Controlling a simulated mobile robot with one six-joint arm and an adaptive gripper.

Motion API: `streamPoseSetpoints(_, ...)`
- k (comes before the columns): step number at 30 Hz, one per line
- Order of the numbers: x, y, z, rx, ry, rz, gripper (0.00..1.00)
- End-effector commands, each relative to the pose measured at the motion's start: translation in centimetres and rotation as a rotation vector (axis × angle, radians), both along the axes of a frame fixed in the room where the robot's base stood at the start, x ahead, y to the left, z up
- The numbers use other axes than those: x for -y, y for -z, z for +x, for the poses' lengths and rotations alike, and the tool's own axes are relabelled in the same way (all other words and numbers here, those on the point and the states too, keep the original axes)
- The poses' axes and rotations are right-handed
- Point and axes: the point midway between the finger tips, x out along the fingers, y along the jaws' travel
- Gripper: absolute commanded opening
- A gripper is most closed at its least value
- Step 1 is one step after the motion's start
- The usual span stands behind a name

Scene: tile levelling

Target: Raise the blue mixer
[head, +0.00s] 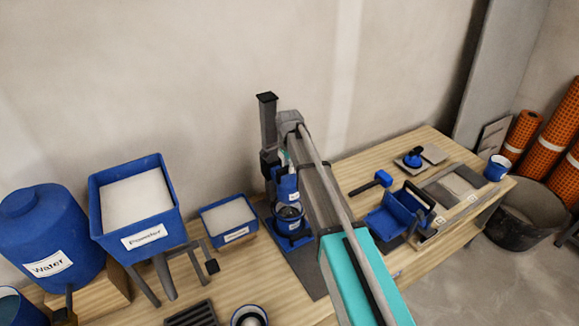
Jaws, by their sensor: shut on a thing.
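The blue mixer (288,187) is on a dark upright stand (268,125) at the middle of the workbench. Its lower end is at the blue bucket (290,222), which stands on the stand's base under it. I cannot tell how far the mixer reaches into the bucket. My arm comes in from the bottom right and bends down at the stand. My gripper (283,166) is at the upper part of the mixer, small and partly hidden by my arm, and is shut on it.
A water tank (45,235), a powder hopper (137,195) and a blue tray of white powder (228,216) stand to the left. To the right are a blue mallet (370,183), a blue box-shaped tool (398,212) and a tile frame (450,190). A black tub (525,212) is on the floor.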

Motion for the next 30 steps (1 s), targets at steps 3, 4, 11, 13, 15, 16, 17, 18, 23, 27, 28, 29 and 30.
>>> streamPoseSetpoints(3,0.0,0.0,0.0,0.001,0.0,0.001,0.0)
streamPoseSetpoints(4,0.0,0.0,0.0,0.001,0.0,0.001,0.0)
streamPoseSetpoints(11,0.0,-0.3,0.1,0.002,0.0,0.001,0.0)
streamPoseSetpoints(13,0.0,-0.7,0.1,0.002,0.0,0.001,0.0)
streamPoseSetpoints(15,0.0,-1.2,0.1,0.002,0.0,0.001,0.0)
streamPoseSetpoints(16,0.0,-1.5,0.1,0.002,0.0,0.001,0.0)
streamPoseSetpoints(17,0.0,-1.8,0.1,0.002,0.0,0.001,0.0)
streamPoseSetpoints(18,0.0,-2.2,0.1,0.002,0.0,0.001,0.0)
streamPoseSetpoints(23,0.0,-3.6,0.1,0.002,0.0,0.001,0.0)
streamPoseSetpoints(27,0.0,-4.9,0.1,0.002,0.0,0.002,0.0)
streamPoseSetpoints(28,0.0,-5.1,0.1,0.002,0.0,0.002,0.0)
streamPoseSetpoints(29,0.0,-5.4,0.1,0.002,0.0,0.002,0.0)
streamPoseSetpoints(30,0.0,-5.8,0.1,0.002,0.0,0.002,0.0)
